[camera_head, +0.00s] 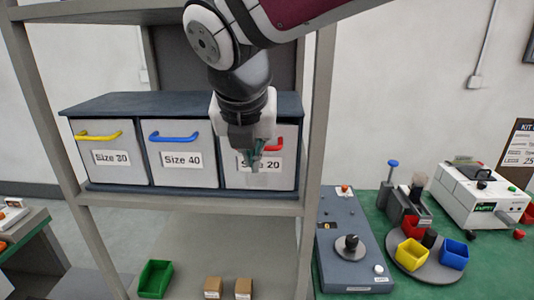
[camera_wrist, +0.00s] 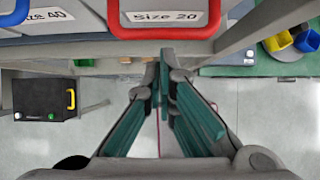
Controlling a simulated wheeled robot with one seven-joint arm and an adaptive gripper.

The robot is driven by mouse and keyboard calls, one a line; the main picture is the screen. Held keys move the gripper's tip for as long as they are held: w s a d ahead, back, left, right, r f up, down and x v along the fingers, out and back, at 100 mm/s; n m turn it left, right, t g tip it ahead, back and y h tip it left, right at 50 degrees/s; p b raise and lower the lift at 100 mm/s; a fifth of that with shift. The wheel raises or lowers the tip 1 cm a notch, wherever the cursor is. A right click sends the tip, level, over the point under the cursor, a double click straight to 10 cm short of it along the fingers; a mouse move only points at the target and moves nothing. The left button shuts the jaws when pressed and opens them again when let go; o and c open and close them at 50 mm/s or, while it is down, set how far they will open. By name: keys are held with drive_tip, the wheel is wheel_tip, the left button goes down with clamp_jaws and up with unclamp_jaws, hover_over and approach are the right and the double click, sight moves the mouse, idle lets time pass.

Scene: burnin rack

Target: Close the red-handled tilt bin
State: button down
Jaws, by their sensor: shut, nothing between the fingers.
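The red-handled bin (camera_head: 284,172) is a light grey bin labelled "Size 20", the rightmost of three in a dark blue-grey cabinet. In the wrist view the red handle (camera_wrist: 165,32) shows at the top, below the label. My gripper (camera_wrist: 161,72) is shut and empty, in front of the bin, its fingers pointing down in the head view. I cannot tell whether they touch the bin.
The yellow-handled "Size 30" bin (camera_head: 105,157) and blue-handled "Size 40" bin (camera_head: 182,160) stand to the left. A grey rack post (camera_head: 318,110) rises close on the right. A green bin (camera_head: 155,279) and small boxes sit below. A green bench (camera_head: 470,265) with devices lies right.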

drive_tip(key=shift+w, duration=0.1)
drive_tip(key=shift+w+r, duration=0.35)
drive_tip(key=shift+w, duration=0.25)
drive_tip(key=shift+w+r, duration=0.35)
drive_tip(key=shift+w, duration=0.25)
